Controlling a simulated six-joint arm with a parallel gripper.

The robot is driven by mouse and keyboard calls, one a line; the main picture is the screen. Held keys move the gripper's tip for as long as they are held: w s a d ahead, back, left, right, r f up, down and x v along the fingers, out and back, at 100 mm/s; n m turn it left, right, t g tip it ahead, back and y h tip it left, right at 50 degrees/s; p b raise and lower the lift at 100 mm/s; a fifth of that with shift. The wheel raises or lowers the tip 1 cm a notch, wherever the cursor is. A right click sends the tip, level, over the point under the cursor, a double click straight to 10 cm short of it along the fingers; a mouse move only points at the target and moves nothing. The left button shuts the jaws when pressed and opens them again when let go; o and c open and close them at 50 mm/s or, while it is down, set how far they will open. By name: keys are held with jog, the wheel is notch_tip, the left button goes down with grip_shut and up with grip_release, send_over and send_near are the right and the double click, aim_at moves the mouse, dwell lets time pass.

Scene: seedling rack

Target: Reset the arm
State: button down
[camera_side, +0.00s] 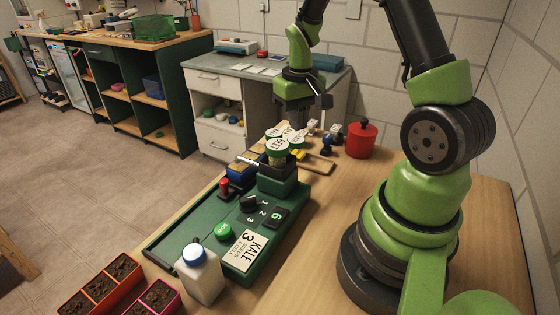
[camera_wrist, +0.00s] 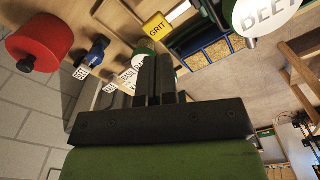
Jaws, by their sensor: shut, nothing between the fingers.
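My gripper (camera_side: 322,101) is up over the back of the wooden bench in the side view, above and apart from the things on it. In the wrist view its two dark fingers (camera_wrist: 157,75) are together with nothing between them. The green machine (camera_side: 190,222) stands on the bench, with a jar with a green-and-white lid (camera_side: 278,146) on its raised block.
A red lidded pot (camera_side: 361,139) and a blue item (camera_side: 327,144) stand at the back. A white bottle (camera_side: 203,277) and soil-filled trays (camera_side: 115,277) are in front. The wrist view shows a GRIT label (camera_wrist: 157,26) and a BEET lid (camera_wrist: 264,15). Bare bench (camera_side: 310,245) lies right of the machine.

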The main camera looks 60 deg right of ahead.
jog(key=s+a+r+t, duration=0.2)
jog(key=a+r+t, duration=0.2)
jog(key=a+r, duration=0.75)
jog(key=s+a+r+n+t+y, duration=0.2)
jog(key=s+a+r, duration=0.4)
jog(key=s, duration=0.3)
jog(key=shift+r+t, duration=0.2)
jog(key=shift+t, duration=0.3)
